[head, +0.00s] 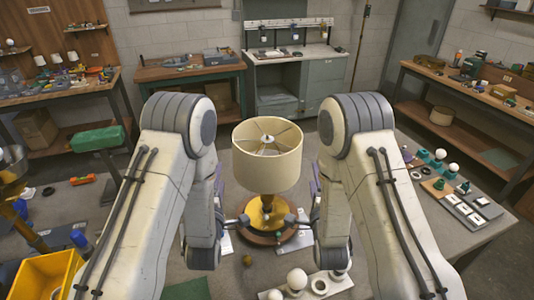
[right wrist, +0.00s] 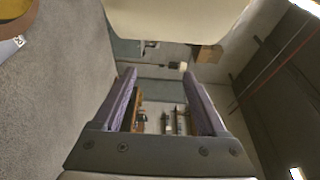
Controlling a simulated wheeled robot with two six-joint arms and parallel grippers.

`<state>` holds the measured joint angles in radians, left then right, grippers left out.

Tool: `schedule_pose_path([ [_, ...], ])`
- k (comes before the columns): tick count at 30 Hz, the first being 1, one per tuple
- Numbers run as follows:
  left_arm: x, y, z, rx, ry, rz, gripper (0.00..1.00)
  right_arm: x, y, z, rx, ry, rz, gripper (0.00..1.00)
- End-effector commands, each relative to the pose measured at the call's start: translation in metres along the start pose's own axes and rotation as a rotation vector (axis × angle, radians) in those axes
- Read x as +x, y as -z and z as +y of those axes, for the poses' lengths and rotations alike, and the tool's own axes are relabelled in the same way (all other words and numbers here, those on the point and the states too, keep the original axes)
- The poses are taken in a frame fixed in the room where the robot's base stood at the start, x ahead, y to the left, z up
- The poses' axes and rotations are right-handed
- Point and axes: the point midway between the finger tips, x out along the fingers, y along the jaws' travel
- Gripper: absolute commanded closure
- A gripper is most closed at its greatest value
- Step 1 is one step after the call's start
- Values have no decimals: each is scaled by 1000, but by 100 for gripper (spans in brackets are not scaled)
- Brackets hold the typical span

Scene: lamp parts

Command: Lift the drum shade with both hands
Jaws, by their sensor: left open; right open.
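The cream drum shade (head: 267,165) sits upright on the lamp in the middle of the head view, with its open top and spokes showing. Below it are the brass lamp body (head: 264,216) and a round wooden foot. My left gripper (head: 219,184) is at the shade's left side, mostly hidden by my arm. My right gripper (head: 316,188) is at its right side, also partly hidden. In the right wrist view the purple fingers of my right gripper (right wrist: 160,75) are apart with nothing between them. The shade (right wrist: 175,18) fills the top there, outside the fingers.
White bulbs on a pale holder (head: 318,286) stand in front of the lamp. Small parts and a tray of switches (head: 470,208) lie at the right. A yellow bin (head: 45,277) is at the front left. A green toolbox-like object (head: 97,139) is at the left.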

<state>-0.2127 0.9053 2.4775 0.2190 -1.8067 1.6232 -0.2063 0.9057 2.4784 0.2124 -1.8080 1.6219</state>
Motion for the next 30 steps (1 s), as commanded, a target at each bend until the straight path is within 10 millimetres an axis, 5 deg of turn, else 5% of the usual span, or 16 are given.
schedule_pose_path([
  [18, 114, 0, 1, 0, -2, 1, 25, 114, 0, -1, 0, 2, 1, 25],
  [30, 114, -15, 0, 1, 1, 0, 25, 114, -15, 0, 0, 0, 0, 25],
])
